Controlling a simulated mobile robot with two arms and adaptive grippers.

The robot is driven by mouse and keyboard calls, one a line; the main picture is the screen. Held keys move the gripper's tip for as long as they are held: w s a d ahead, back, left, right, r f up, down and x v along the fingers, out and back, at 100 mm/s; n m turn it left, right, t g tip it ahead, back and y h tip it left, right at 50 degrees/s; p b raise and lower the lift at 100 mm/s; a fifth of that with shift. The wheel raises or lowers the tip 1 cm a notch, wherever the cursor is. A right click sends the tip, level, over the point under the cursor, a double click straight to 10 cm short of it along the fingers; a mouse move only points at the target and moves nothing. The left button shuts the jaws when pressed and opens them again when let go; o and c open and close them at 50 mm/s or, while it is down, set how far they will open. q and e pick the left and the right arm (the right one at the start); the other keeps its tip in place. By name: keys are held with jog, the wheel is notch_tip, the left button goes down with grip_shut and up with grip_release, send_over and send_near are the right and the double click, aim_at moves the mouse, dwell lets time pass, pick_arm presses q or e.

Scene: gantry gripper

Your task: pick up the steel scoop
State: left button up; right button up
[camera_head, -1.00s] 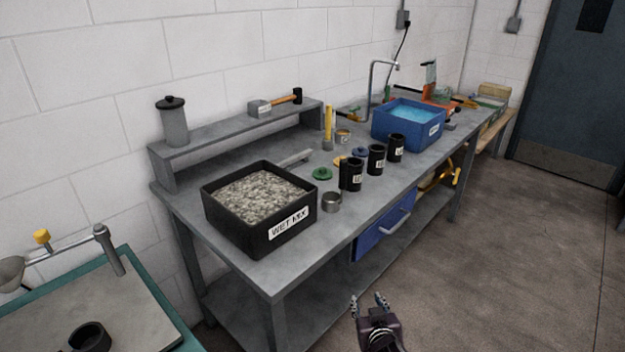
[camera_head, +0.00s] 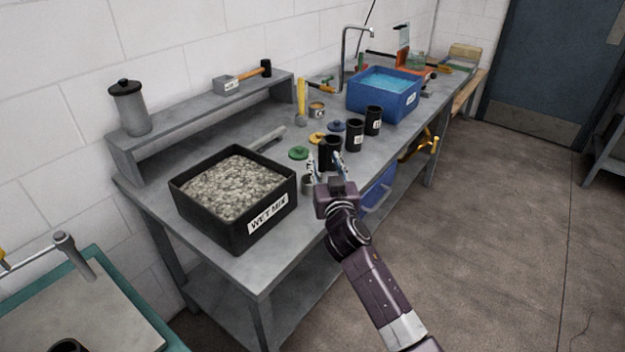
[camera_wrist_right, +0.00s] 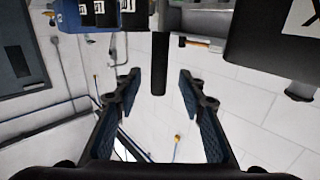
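The steel scoop (camera_head: 307,185) stands on the bench just right of the black tray, its small grey cup partly covered by my right gripper. In the right wrist view, which looks upside down, its dark handle (camera_wrist_right: 158,65) stands between the two fingers, with a gap on both sides. My right gripper (camera_head: 325,156) is open at the bench's front edge; its spread fingers (camera_wrist_right: 157,78) hold nothing. How far the handle lies between them in depth is hard to tell. My left gripper is not in view.
The black WET MIX tray (camera_head: 180,198) is close on the left. Several black cups, one behind my right gripper, stand to its right near a green lid (camera_head: 298,153). A blue water bin (camera_head: 400,106) is farther back.

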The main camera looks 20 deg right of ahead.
aim_at(323, 154)
jog(key=w, duration=0.3)
jog(key=shift+w+d+r+p, duration=0.1)
jog(key=shift+d+r+p, duration=0.15)
jog(key=shift+d+p, duration=0.1)
jog(key=shift+w+f, duration=0.1)
jog(key=shift+w, duration=0.45)
jog(key=shift+s, duration=0.1)
jog(key=shift+c, duration=0.3)
grip_shut()
